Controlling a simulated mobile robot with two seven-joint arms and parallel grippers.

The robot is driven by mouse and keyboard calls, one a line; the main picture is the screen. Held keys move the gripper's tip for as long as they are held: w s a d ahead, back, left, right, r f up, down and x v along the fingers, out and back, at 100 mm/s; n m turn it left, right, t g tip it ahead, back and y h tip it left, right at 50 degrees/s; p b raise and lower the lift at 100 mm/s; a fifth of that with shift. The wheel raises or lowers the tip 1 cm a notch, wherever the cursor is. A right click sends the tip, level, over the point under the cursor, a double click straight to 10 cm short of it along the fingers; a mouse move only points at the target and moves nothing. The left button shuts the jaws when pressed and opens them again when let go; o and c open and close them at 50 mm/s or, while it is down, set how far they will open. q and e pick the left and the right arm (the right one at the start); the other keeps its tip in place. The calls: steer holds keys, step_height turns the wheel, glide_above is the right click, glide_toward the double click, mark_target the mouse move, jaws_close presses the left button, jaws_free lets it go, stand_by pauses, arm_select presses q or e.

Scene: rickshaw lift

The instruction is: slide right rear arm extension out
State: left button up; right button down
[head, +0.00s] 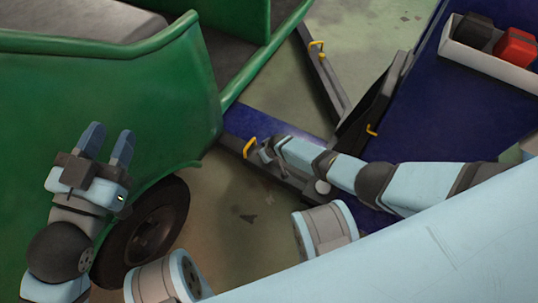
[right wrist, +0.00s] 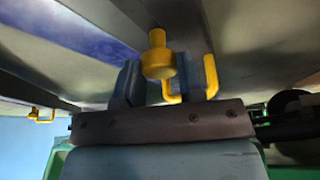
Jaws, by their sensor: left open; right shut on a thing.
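The right rear arm extension (head: 285,175) is a dark bar low on the floor beside the green rickshaw, with a yellow handle (head: 250,147) at its outer end. My right gripper (head: 264,153) is at this handle. In the right wrist view the yellow handle (right wrist: 211,75) loops around one finger of my right gripper (right wrist: 160,88), which is shut on it. A yellow knob (right wrist: 158,58) shows between the fingers, partly overlapping the handle. My left gripper (head: 108,147) is open and empty, fingers up, in front of the green body.
The green rickshaw (head: 110,105) fills the left, with a black wheel (head: 150,230) below. Other dark lift arms carry yellow handles (head: 317,46) (head: 372,130). A blue lift base (head: 450,125) and a white tray (head: 490,65) with black and red items lie right. Floor shows between.

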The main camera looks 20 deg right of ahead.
steer(key=shift+w+a+r, duration=0.15)
steer(key=shift+w+a, duration=0.05)
steer(key=shift+w, duration=0.05)
steer(key=c, duration=0.8)
jaws_free()
steer(key=shift+a, duration=0.1)
arm_select(q)
steer(key=shift+w+f, duration=0.1)
arm_select(e)
steer(key=shift+s+r+p, duration=0.15)
steer(key=shift+r+p, duration=0.05)
steer(key=shift+p, duration=0.15)
arm_select(q)
steer(key=s+r+n+p, duration=0.1)
steer(key=p, duration=0.2)
steer(key=s+d+r+n+p, duration=0.1)
steer(key=r+n+p, duration=0.1)
steer(key=p, duration=0.1)
steer(key=s+r+n+y+p, duration=0.1)
steer(key=r+n+p, duration=0.1)
steer(key=p, duration=0.1)
steer(key=shift+d+p, duration=0.3)
arm_select(e)
steer(key=v, duration=1.3)
steer(key=shift+s, duration=0.1)
arm_select(q)
steer(key=shift+f, duration=0.1)
